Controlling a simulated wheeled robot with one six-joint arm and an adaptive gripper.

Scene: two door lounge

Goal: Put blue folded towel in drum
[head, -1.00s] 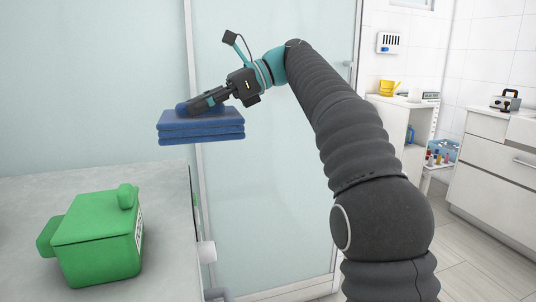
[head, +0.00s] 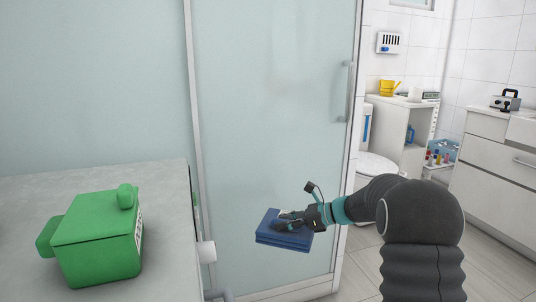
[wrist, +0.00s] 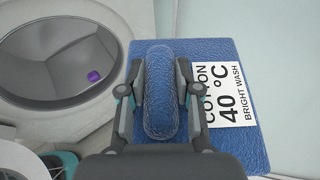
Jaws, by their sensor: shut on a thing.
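The blue folded towel (head: 284,232) hangs in my gripper (head: 290,220), low in front of the glass door in the head view. In the wrist view my gripper (wrist: 158,90) is shut on a rounded blue ridge on top of the towel (wrist: 215,65). A white label reading "COTTON 40 °C BRIGHT WASH" lies on the towel's right part. The drum (wrist: 55,60) shows at the left of the wrist view as a round open mouth with a grey inside and a small purple spot. The towel is beside the drum opening, not inside it. The drum is not visible in the head view.
A green container (head: 98,240) stands on the grey counter (head: 150,185) at left. A glass door (head: 270,110) stands behind the towel. A toilet (head: 378,170), a shelf unit (head: 400,125) and a white cabinet (head: 490,170) are at the right. Floor is clear between them.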

